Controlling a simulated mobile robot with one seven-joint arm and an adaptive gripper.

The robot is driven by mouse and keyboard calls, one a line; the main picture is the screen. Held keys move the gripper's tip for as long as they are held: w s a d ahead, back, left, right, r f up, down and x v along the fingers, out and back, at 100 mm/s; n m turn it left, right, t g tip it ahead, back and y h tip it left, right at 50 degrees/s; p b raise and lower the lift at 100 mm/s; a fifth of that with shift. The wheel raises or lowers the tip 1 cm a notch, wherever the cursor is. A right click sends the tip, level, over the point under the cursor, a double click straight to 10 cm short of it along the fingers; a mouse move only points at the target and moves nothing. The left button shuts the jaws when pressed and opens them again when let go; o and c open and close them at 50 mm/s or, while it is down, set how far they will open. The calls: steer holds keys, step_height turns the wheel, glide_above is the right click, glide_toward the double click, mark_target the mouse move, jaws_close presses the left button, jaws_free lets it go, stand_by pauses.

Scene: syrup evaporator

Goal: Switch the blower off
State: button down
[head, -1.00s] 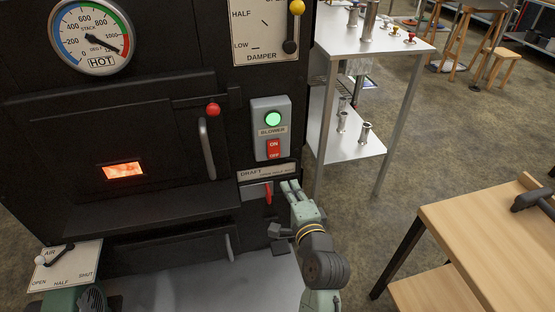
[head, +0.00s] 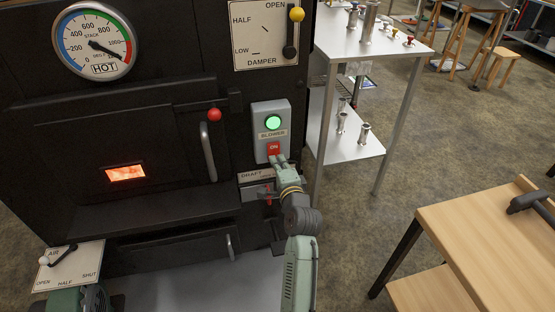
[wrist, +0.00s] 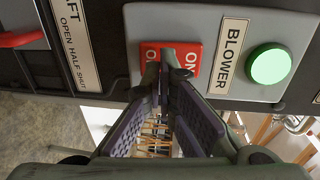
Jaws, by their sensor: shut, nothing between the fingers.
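The blower box (head: 271,114) is a grey panel on the black evaporator front, with a lit green lamp (head: 273,122), a BLOWER label and a red rocker switch (head: 274,148) marked ON at the top. The green lamp (wrist: 269,65) glows there too.
The draft plate (head: 256,175) with its red lever sits just below the box, close to my gripper. The firebox door handle (head: 208,150) is to the left, the damper plate (head: 265,35) above. A metal stand (head: 345,150) and a wooden table (head: 470,230) are on the right.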

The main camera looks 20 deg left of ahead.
steer(key=shift+w+a+f, duration=0.1)
steer(key=shift+w+a, duration=0.1)
steer(key=shift+w, duration=0.15)
steer(key=shift+w+a+f+t+y+b, duration=0.15)
steer(key=shift+w+t+y+b, duration=0.15)
steer(key=shift+b, duration=0.65)
steer(key=shift+s, duration=0.1)
